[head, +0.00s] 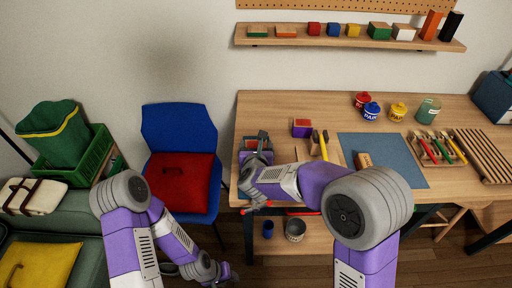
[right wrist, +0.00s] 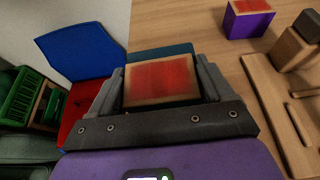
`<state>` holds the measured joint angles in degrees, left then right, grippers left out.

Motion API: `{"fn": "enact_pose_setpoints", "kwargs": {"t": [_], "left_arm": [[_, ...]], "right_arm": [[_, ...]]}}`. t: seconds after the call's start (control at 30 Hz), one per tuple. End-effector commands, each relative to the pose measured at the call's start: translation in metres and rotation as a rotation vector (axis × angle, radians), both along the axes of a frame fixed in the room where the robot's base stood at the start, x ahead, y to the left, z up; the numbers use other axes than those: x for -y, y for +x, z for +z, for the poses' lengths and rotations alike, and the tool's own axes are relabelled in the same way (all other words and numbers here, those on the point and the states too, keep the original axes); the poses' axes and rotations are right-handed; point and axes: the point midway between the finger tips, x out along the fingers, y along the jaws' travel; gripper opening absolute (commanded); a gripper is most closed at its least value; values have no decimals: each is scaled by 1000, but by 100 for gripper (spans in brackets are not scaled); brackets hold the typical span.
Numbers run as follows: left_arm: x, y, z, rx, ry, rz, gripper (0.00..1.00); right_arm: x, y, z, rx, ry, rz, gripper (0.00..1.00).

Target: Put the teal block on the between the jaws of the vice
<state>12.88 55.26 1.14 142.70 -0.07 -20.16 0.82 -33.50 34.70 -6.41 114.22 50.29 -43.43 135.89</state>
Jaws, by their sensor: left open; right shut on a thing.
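My right gripper (head: 254,172) is over the left end of the wooden table in the head view. The vice cannot be made out clearly; my right gripper and arm cover much of that table corner. My left gripper (head: 226,276) is open and empty, low in front of the table.
A blue chair with a red cushion (head: 181,180) stands left of the table.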

Motion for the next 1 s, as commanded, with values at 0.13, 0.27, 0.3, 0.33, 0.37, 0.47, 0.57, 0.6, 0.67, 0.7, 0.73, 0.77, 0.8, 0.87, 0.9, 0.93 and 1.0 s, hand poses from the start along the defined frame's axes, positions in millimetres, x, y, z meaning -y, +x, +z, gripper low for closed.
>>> {"fn": "enact_pose_setpoints", "kwargs": {"t": [0.13, 0.27, 0.3, 0.33, 0.37, 0.47, 0.57, 0.6, 0.67, 0.7, 0.73, 0.77, 0.8, 0.87, 0.9, 0.93, 1.0], "left_arm": [[0, 0, -5, 0, 0, 0, 43], [0, 0, -4, 0, 0, 0, 43], [0, 0, -4, 0, 0, 0, 43], [0, 0, -4, 0, 0, 0, 43], [0, 0, -4, 0, 0, 0, 43], [0, 0, -3, 0, 0, 0, 43], [0, 0, 1, 0, 0, 0, 43], [0, 0, 3, 0, 0, 0, 43], [0, 0, 2, 0, 0, 0, 43], [0, 0, 3, 0, 0, 0, 43], [0, 0, 4, 0, 0, 0, 43], [0, 0, 4, 0, 0, 0, 43], [0, 0, 5, 0, 0, 0, 43], [0, 0, 7, 0, 0, 0, 43], [0, 0, 7, 0, 0, 0, 43], [0, 0, 8, 0, 0, 0, 43], [0, 0, 10, 0, 0, 0, 43]], "right_arm": [[0, 0, -3, 0, 1, 0, 84], [0, 0, -3, -1, 1, 0, 100], [0, 0, -3, -1, 1, 0, 100], [0, 0, -2, -1, 1, 0, 100], [0, 0, -2, -1, 1, 0, 100], [0, 0, -2, -1, 0, 0, 100], [0, 0, 1, -1, 0, 0, 100], [0, 0, 3, -1, -1, 0, 100], [-1, -10, 6, 0, 2, 2, 100], [-1, -17, 9, -1, 3, 2, 100], [-1, -23, 11, 0, 3, 1, 100], [0, -29, 14, 0, 2, 2, 100], [-1, -38, 18, 0, 2, 3, 100], [-1, -50, 23, 0, 2, 3, 100], [0, -59, 26, 1, 1, 3, 100], [-1, -65, 29, 1, 1, 3, 100], [-1, -78, 34, 0, 2, 4, 100]]}}
